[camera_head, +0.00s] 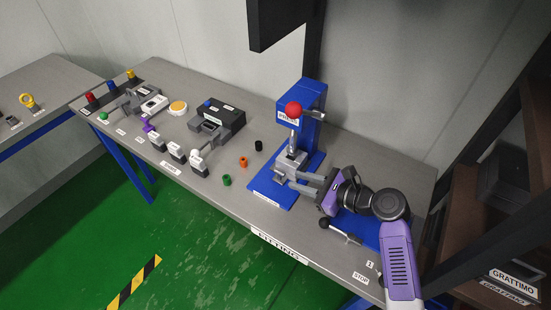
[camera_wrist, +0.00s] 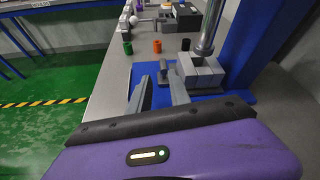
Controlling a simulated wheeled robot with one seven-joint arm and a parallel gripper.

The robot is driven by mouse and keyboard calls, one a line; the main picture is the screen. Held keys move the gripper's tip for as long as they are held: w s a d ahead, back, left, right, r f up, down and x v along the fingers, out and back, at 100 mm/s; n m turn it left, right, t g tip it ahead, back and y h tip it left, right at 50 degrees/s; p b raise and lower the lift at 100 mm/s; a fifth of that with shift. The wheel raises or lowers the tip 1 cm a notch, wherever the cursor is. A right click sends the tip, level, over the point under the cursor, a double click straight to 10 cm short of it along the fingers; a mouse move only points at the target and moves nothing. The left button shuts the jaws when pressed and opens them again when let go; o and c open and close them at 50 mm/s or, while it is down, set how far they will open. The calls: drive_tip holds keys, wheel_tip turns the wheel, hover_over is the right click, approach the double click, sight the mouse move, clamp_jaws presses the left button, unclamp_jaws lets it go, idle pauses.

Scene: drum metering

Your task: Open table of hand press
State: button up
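The blue hand press (camera_head: 313,98) stands on the bench with a red ball knob (camera_head: 293,109) on its lever. Its grey table (camera_head: 291,162), made of blocks, sits low on the blue base plate (camera_head: 270,190). In the wrist view the grey table blocks (camera_wrist: 200,72) lie just ahead and to the right, below the metal ram (camera_wrist: 209,30). My gripper (camera_head: 287,179) reaches in from the right, low beside the table. In the wrist view its two fingers (camera_wrist: 160,86) are apart, with a small grey part (camera_wrist: 163,72) near the tips. I cannot tell whether they touch it.
Green (camera_head: 227,180), orange (camera_head: 243,162) and black (camera_head: 258,146) small cylinders stand left of the press. A black-and-grey device (camera_head: 218,116) and several white-topped fixtures stand farther left. A black-handled lever (camera_head: 340,232) lies near the front right. A dark shelf (camera_head: 500,220) stands at right.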

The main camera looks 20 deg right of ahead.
sight(283, 174)
drive_tip(key=shift+w, duration=0.65)
drive_tip(key=x, duration=0.7)
drive_tip(key=shift+w+a+f+p, duration=0.1)
drive_tip(key=shift+a+p, duration=0.05)
drive_tip(key=shift+p, duration=0.15)
clamp_jaws()
idle(0.6)
